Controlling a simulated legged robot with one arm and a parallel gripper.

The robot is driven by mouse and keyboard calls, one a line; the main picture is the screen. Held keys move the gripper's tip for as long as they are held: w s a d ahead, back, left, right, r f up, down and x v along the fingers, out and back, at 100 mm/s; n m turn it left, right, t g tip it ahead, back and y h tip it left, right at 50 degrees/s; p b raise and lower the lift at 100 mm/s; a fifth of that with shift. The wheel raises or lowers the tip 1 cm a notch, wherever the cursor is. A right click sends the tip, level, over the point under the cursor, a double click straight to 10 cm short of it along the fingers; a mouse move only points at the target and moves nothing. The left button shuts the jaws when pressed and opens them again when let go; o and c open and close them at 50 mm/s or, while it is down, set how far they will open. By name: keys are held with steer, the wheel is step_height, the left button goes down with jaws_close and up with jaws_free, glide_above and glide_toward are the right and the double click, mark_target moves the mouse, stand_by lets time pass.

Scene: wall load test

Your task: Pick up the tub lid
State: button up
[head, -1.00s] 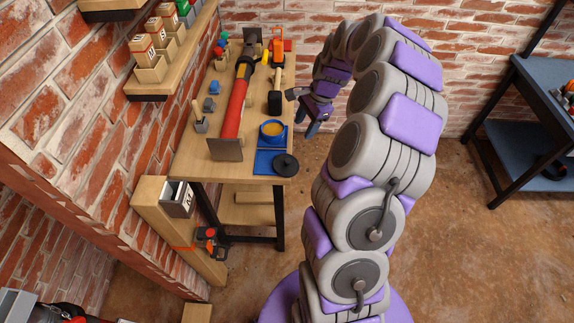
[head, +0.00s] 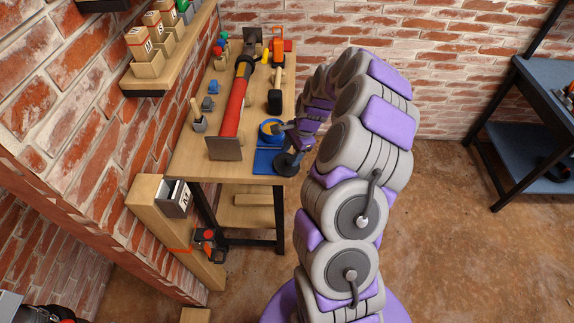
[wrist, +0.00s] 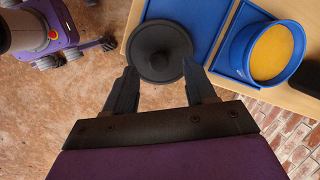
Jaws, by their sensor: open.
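The tub lid is a dark round disc with a raised knob. In the head view the lid (head: 287,164) lies near the front right corner of the workbench, partly covered by my gripper (head: 287,146). In the wrist view the lid (wrist: 160,50) sits just beyond and between the fingertips of my gripper (wrist: 158,82), which is open and empty. Whether the fingers touch the lid cannot be told. The blue tub with yellow contents (wrist: 268,52) is to the right of the lid in the wrist view. It is partly hidden by my arm in the head view.
A blue tray (wrist: 186,14) lies beside the lid. The workbench (head: 190,160) also holds a red cylinder (head: 232,108) with end plates, a mallet (head: 275,98) and small tools along the wall side. A brick wall (head: 90,110) closes the left side. Open floor (head: 450,220) lies right.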

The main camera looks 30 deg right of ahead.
mark_target(288, 160)
steer(key=x, duration=0.3)
steer(key=shift+s+f+b, duration=0.1)
steer(key=shift+b, duration=0.2)
jaws_close()
